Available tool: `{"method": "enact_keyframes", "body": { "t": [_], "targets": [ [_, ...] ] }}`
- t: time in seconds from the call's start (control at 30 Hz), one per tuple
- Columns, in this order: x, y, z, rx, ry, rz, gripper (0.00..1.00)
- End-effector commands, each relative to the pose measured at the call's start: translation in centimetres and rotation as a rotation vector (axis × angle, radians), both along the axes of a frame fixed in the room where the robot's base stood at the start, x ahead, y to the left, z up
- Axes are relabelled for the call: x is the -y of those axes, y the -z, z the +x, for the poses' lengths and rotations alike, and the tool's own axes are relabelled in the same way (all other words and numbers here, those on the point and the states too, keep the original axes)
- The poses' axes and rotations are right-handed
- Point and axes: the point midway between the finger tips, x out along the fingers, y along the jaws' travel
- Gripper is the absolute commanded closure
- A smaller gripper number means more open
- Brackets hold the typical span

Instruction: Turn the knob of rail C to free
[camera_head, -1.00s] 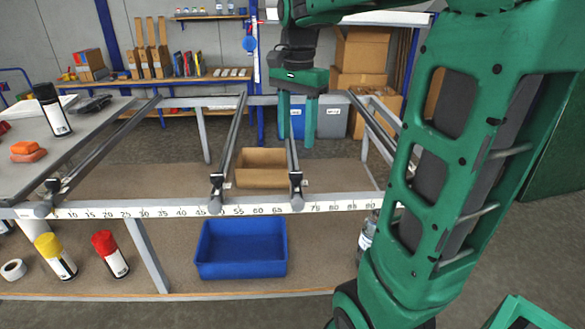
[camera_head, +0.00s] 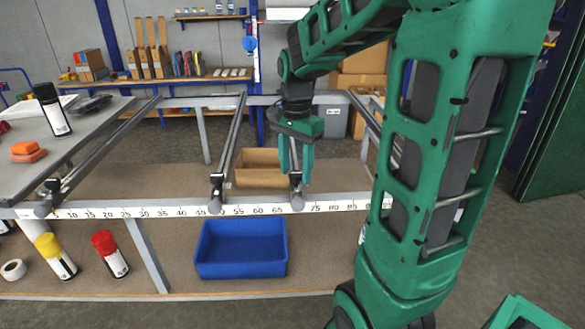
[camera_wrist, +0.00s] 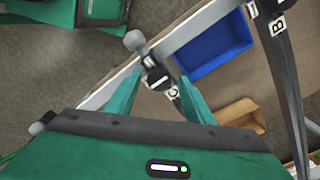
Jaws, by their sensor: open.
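Rail C (camera_wrist: 172,93), marked by a white letter C tag, runs between my fingers in the wrist view. Its dark knob or clamp part (camera_wrist: 155,74) is just at the fingertips; its exact setting is too small to read. The rail's rounded grey end (camera_head: 297,203) juts over the front ruler bar in the head view. My gripper (camera_head: 297,176) points down over the front of this rail, with one finger on each side; it also shows in the wrist view (camera_wrist: 158,80). It is open, and contact with the knob cannot be told.
Rail B (camera_head: 232,140) lies to the left, its B tag (camera_wrist: 248,27) showing in the wrist view. A ruler bar (camera_head: 140,212) runs along the front. A blue bin (camera_head: 202,268) and a cardboard box (camera_head: 244,180) stand below. My arm hides the right side.

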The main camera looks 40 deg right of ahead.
Motion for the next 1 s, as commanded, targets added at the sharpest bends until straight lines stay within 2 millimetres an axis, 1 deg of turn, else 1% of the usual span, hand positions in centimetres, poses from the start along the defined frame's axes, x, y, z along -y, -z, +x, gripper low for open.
{"method": "enact_keyframes", "body": {
  "t": [0.17,0.27,0.3,0.33,0.37,0.57,0.73,0.87,1.0],
  "targets": [
    [0.00,-0.01,-0.01,0.000,0.000,0.000,0.52],
    [0.00,-0.01,-0.01,0.000,0.000,0.000,0.73],
    [0.00,-0.02,0.00,0.000,0.000,0.000,0.83],
    [0.00,-0.03,0.01,0.000,0.000,0.000,0.90],
    [0.00,-0.03,0.02,0.001,0.000,0.000,0.93],
    [-0.02,-0.06,0.08,0.002,-0.007,-0.001,0.93],
    [-0.02,-0.08,0.12,0.003,-0.047,0.000,0.93],
    [-0.02,-0.10,0.15,0.004,-0.114,-0.001,0.93],
    [-0.02,-0.12,0.18,0.004,-0.219,-0.001,0.93]
  ]
}}
